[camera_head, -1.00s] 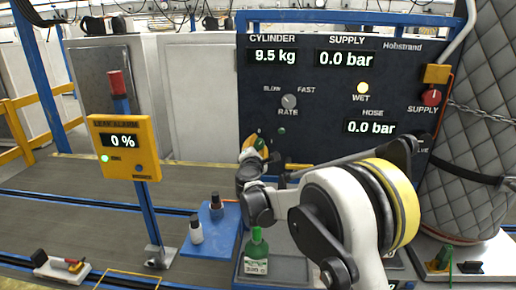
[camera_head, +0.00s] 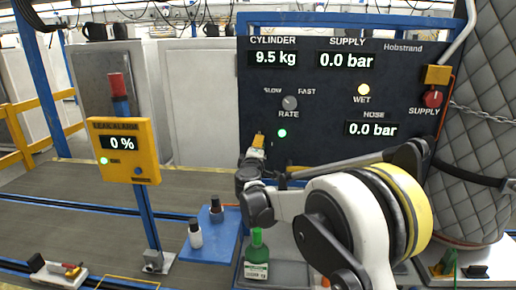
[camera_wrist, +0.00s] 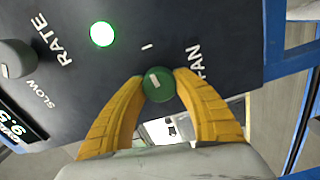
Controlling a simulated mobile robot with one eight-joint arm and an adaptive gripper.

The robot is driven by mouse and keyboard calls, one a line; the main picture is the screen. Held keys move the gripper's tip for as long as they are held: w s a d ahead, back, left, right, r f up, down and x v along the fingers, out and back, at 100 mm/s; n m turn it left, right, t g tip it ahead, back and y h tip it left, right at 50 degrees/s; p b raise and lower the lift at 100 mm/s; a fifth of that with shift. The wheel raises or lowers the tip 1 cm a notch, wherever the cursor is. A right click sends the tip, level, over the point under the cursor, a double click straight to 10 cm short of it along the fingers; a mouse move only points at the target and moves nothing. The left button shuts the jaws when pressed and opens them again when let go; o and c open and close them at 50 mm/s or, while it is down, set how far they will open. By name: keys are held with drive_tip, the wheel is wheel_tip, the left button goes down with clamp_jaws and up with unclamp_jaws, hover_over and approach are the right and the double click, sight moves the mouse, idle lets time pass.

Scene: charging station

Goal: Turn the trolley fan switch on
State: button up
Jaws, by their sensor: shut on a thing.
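The fan switch is a round green knob (camera_wrist: 165,92) with a pale line on its face, beside the word FAN and an "I" mark on the dark panel (camera_wrist: 190,25). My gripper (camera_wrist: 158,86) has its two yellow fingers closed on both sides of the knob in the wrist view. In the head view my gripper (camera_head: 258,141) is at the panel's lower left, and it hides the knob there. A round green light (camera_wrist: 102,34) near the knob is lit; it also shows lit in the head view (camera_head: 282,133).
The grey rate knob (camera_head: 290,103) sits above the green light. A yellow leak alarm box (camera_head: 124,150) stands on a blue post to the left. A green bottle (camera_head: 257,256) and two small bottles on a blue shelf (camera_head: 222,245) are below my gripper.

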drive_tip(key=shift+m, duration=0.6)
drive_tip(key=o, duration=1.2)
drive_tip(key=shift+c, duration=0.2)
drive_tip(key=s, duration=1.2)
drive_tip(key=shift+a, duration=0.2)
